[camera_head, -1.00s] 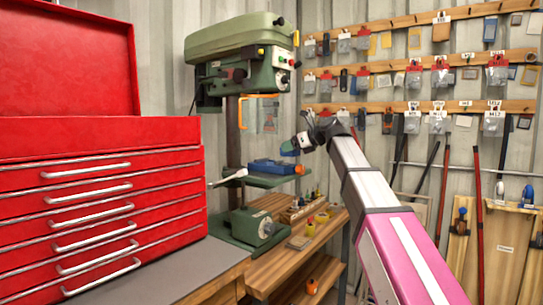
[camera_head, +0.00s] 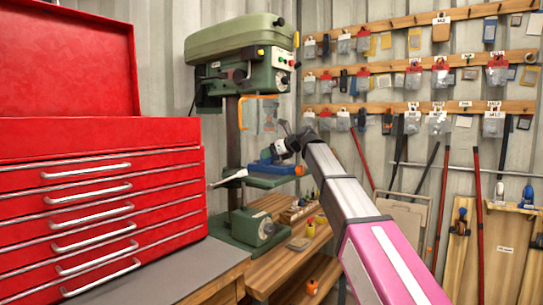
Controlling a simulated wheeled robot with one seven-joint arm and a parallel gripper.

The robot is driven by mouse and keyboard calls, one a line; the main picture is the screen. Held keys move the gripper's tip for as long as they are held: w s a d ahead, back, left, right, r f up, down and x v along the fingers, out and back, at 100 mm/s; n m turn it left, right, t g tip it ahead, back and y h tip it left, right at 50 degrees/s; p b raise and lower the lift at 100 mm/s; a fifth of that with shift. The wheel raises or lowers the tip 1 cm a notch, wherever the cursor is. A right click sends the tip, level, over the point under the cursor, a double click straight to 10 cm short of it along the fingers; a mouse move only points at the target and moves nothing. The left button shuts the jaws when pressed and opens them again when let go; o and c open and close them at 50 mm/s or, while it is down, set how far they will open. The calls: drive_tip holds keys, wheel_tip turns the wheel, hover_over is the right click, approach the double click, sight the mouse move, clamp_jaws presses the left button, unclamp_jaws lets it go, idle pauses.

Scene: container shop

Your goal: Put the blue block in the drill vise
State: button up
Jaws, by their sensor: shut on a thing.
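The blue drill vise (camera_head: 280,169) sits on the table of the green drill press (camera_head: 238,60). My gripper (camera_head: 273,152) reaches in from the right and is just above the vise. It is shut on the blue block (camera_head: 265,156), which shows small at the gripper's left end. The block is over the vise or at its top; I cannot tell whether they touch. The vise jaws are partly hidden by the gripper.
A large red tool chest (camera_head: 100,215) stands at the left. The drill press has an orange-framed guard (camera_head: 259,97) just above the gripper. A wooden bench (camera_head: 300,245) holds small items below. Pegged tool packs hang on the wall at right.

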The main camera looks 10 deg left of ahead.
drive_tip(key=shift+f, duration=0.2)
drive_tip(key=shift+f, duration=0.1)
drive_tip(key=o, duration=1.5)
drive_tip(key=shift+d, duration=0.2)
drive_tip(key=v, duration=1.1)
drive_tip(key=shift+s+d+r, duration=0.15)
drive_tip(key=shift+d+r, duration=0.05)
drive_tip(key=shift+d, duration=0.05)
